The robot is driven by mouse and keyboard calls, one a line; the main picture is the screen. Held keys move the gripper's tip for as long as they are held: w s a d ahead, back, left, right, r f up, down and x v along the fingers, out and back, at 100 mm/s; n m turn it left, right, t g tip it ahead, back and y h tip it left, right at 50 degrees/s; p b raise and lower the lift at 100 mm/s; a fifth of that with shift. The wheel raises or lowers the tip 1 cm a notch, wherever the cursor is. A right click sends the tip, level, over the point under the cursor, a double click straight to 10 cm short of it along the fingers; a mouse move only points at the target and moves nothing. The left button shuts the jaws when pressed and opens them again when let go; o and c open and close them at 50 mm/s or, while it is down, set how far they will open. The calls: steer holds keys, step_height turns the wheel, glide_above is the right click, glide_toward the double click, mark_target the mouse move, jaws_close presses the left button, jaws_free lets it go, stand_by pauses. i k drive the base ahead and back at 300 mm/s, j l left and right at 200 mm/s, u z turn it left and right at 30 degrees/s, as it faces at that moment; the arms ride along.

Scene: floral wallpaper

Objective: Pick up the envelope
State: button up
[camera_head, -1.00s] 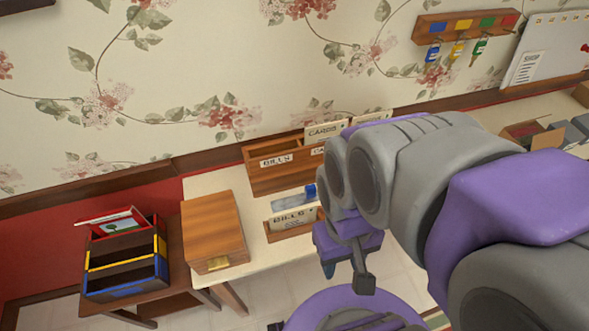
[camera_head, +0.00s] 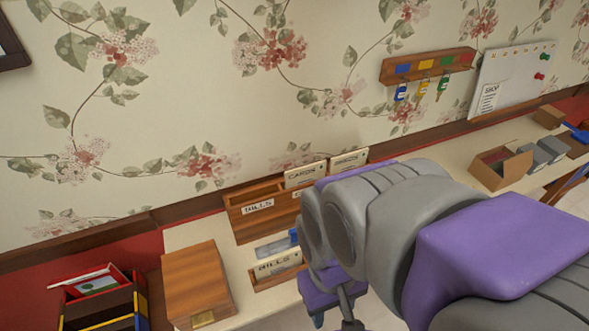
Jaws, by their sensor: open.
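A pale envelope-like piece marked BILLS (camera_head: 277,265) stands upright in a small wooden tray (camera_head: 279,280) on the cream desk. A flat grey-blue item (camera_head: 272,248) with a bright blue part shows just behind it; I cannot tell what it is. Two more pale pieces, one marked CARDS (camera_head: 304,174), stand in the wooden sorter (camera_head: 242,222) behind. My gripper (camera_head: 334,318) is open, just right of and in front of the small tray, with its lower end cut off by the frame. My arm hides the sorter's right part.
A wooden box (camera_head: 195,282) with a brass clasp stands left of the tray. A dark rack with coloured edges (camera_head: 103,302) is at lower left. An open cardboard box (camera_head: 502,168) is far right. A key rack (camera_head: 428,66) and white board (camera_head: 515,75) hang on the wall.

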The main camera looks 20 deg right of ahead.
mark_target(266, 269)
steer(key=j+z, duration=0.1)
steer(key=z, duration=0.4)
steer(key=k+j+z, duration=0.1)
steer(key=z, duration=0.9)
steer(key=k+j+z, duration=0.1)
steer(key=k+j, duration=0.15)
steer(key=k, duration=0.15)
